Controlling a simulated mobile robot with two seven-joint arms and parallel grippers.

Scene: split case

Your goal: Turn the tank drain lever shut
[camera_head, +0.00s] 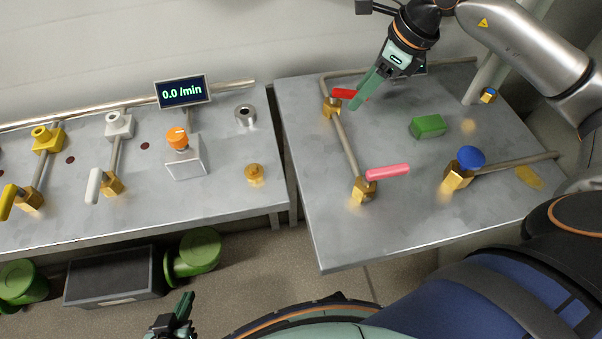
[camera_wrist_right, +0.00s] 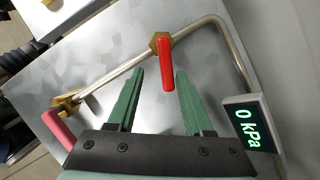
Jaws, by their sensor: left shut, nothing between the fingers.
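A red lever (camera_head: 341,93) sits on a brass valve at the back of the right-hand table. A pink lever (camera_head: 388,172) sits on a brass valve (camera_head: 362,190) nearer the front, on the same pipe. No label shows which one is the tank drain lever. My right gripper (camera_head: 365,92) is open at the red lever. In the right wrist view the red lever (camera_wrist_right: 167,66) appears between the spread green fingers; I cannot tell whether they touch it. The pink lever (camera_wrist_right: 57,130) is partly hidden there. My left gripper (camera_head: 184,306) is shut and empty, low in front of the tables.
A green block (camera_head: 428,126) and a blue-knobbed valve (camera_head: 469,159) stand right of the pipe. A display (camera_wrist_right: 247,126) reads 0 kPa. The left table holds yellow and white levers, an orange knob (camera_head: 177,138) and a 0.0 /min display (camera_head: 182,92). A gap separates the tables.

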